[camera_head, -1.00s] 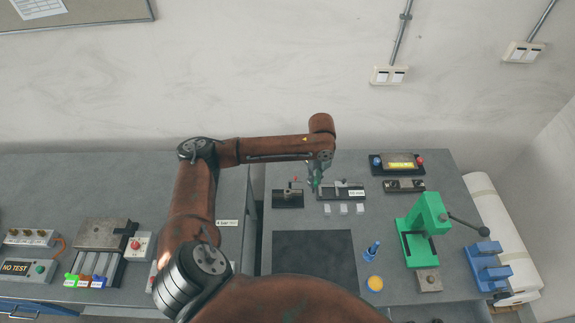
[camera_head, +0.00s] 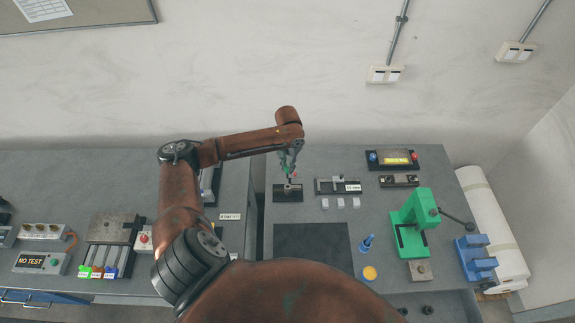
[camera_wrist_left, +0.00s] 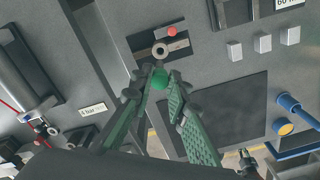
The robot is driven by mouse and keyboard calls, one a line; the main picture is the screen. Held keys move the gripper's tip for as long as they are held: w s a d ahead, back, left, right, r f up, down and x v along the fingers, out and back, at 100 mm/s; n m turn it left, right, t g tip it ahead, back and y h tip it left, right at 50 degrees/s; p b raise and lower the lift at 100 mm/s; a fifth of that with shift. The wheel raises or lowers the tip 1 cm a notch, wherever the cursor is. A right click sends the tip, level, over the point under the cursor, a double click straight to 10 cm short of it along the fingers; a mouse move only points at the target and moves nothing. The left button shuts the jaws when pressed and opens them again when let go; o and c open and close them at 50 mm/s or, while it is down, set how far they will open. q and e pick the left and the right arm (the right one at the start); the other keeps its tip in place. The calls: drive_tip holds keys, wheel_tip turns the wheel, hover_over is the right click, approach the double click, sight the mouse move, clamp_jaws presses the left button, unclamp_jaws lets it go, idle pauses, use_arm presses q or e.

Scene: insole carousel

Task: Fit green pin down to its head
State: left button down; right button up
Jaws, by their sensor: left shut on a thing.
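My left gripper (camera_head: 288,166) is above a small dark fixture (camera_head: 287,193) at the back of the right bench. In the left wrist view the gripper (camera_wrist_left: 161,82) is shut on the green pin (camera_wrist_left: 160,76). Its round green head shows between the fingertips; its shaft is hidden. Just beyond the head, a metal ring with a dark hole (camera_wrist_left: 161,49) shows on the fixture, next to a red round piece (camera_wrist_left: 171,31). I cannot tell whether the pin touches the hole. My right gripper is not in view.
Right of the fixture is a second fixture with a white label (camera_head: 353,187), with several pale blocks (camera_head: 341,203) in front. A dark mat (camera_head: 312,243), a blue tool (camera_head: 366,243), a yellow disc (camera_head: 369,273) and a green press (camera_head: 409,236) are nearer.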

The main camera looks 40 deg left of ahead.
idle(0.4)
use_arm(q)
drive_tip(key=shift+r+p, duration=0.1)
drive_tip(key=shift+p, duration=0.25)
drive_tip(key=shift+w, duration=0.1)
drive_tip(key=shift+f+b, duration=1.15)
drive_tip(key=shift+f, duration=1.85)
drive_tip(key=shift+p, duration=0.35)
drive_tip(key=shift+p, duration=0.7)
drive_tip(key=shift+f+b, duration=1.4)
drive_tip(key=shift+f, duration=1.6)
